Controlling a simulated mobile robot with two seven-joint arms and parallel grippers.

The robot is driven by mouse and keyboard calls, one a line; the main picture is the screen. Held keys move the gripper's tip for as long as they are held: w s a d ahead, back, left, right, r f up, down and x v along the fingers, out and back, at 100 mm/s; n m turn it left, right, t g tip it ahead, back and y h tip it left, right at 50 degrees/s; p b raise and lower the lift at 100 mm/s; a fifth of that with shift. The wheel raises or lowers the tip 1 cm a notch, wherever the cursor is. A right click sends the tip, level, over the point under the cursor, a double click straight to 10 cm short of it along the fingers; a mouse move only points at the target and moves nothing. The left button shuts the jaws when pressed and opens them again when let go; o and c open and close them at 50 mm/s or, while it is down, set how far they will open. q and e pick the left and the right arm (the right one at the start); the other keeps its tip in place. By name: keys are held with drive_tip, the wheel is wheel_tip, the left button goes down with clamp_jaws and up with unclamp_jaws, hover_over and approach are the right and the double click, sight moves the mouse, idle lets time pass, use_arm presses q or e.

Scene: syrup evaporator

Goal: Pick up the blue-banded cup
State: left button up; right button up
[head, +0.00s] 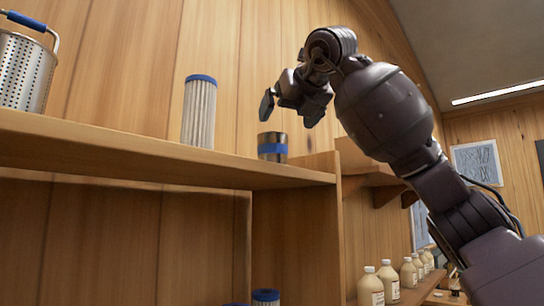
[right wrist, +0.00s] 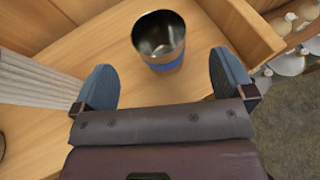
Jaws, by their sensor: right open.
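The blue-banded cup (head: 272,147) is a small metal cup with a blue band, upright on the wooden shelf near its right end. In the right wrist view the cup (right wrist: 160,40) shows its open, empty-looking mouth, ahead of and between the two fingers. My right gripper (head: 290,109) is open and empty, above the cup in the head view; in the wrist view its fingertips (right wrist: 160,78) are spread wide and do not touch the cup. My left gripper is not in view.
A white pleated filter (head: 199,115) with a blue cap stands left of the cup. A perforated metal basket (head: 24,72) is farther left on the shelf (head: 130,150). Several cream bottles (head: 388,280) stand on a lower shelf at right. A wooden panel bounds the shelf's right end.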

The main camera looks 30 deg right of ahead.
sight(273, 139)
drive_tip(key=x, duration=0.2)
drive_tip(key=shift+w+f, duration=0.2)
drive_tip(key=shift+w, duration=0.1)
drive_tip(key=shift+w+f, duration=0.1)
drive_tip(key=shift+w, duration=0.2)
drive_tip(key=shift+w+f+p, duration=0.25)
drive_tip(key=shift+w+p, duration=0.05)
drive_tip(key=shift+w, duration=0.05)
drive_tip(key=p+x, duration=0.1)
drive_tip(key=x, duration=0.3)
drive_tip(key=shift+f, duration=0.2)
drive_tip(key=shift+c, duration=0.6)
drive_tip(key=c, duration=0.7)
drive_tip(key=shift+c, duration=1)
drive_tip(key=shift+r, duration=0.15)
